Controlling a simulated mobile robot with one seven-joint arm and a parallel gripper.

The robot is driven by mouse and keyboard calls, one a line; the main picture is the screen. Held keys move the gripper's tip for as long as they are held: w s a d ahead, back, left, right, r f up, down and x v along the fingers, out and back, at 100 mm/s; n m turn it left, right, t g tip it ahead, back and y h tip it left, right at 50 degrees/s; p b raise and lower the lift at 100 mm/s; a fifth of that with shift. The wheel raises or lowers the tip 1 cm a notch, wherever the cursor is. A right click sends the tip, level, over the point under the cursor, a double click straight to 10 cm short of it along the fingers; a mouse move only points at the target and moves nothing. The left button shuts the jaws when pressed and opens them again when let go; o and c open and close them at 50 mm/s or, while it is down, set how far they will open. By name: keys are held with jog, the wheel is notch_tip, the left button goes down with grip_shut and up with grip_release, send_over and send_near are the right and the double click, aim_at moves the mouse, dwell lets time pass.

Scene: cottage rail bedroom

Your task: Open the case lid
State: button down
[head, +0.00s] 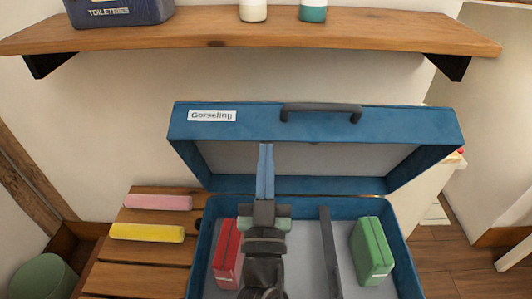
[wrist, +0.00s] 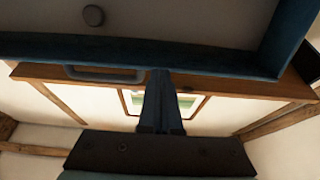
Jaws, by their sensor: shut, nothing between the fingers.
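The blue case (head: 202,250) stands with its lid (head: 390,117) raised and tilted up at the back. The lid carries a "Gorseling" label (head: 212,116) and a dark handle (head: 321,107); its pale inside faces me. In the wrist view the lid's rim (wrist: 225,62) crosses the top, with the handle (wrist: 105,74) below it. My gripper (head: 265,150) is shut and empty, its blue fingers pointing up in front of the lid's inside. In the wrist view the fingertips (wrist: 160,75) meet the lid's rim; I cannot tell whether they touch.
Inside the case are a red box (head: 226,250), a green box (head: 372,250) and a dark upright bar (head: 329,255). Left, a slatted bench (head: 130,277) holds pink (head: 158,202) and yellow (head: 147,232) rolls. A wooden shelf (head: 380,30) with a toiletries box (head: 118,10) hangs above.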

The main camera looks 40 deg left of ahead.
aim_at(267, 109)
jog(key=shift+w+a+r, duration=0.1)
jog(key=shift+w+a, duration=0.05)
jog(key=shift+w, duration=0.1)
jog(key=shift+r, duration=0.1)
jog(key=shift+g+h, duration=0.3)
jog(key=shift+g, duration=0.1)
jog(key=p+x, duration=0.2)
jog(key=p, duration=0.1)
jog(key=r+p+x, duration=0.1)
jog(key=p+x, duration=0.1)
jog(key=p, duration=0.2)
jog(key=shift+s, duration=0.15)
jog(key=x, duration=0.1)
jog(key=p+x, duration=0.1)
jog(key=x, duration=0.1)
jog(key=p+x, duration=0.1)
jog(key=x, duration=0.1)
jog(key=shift+a+f, duration=0.1)
jog(key=shift+f, duration=0.3)
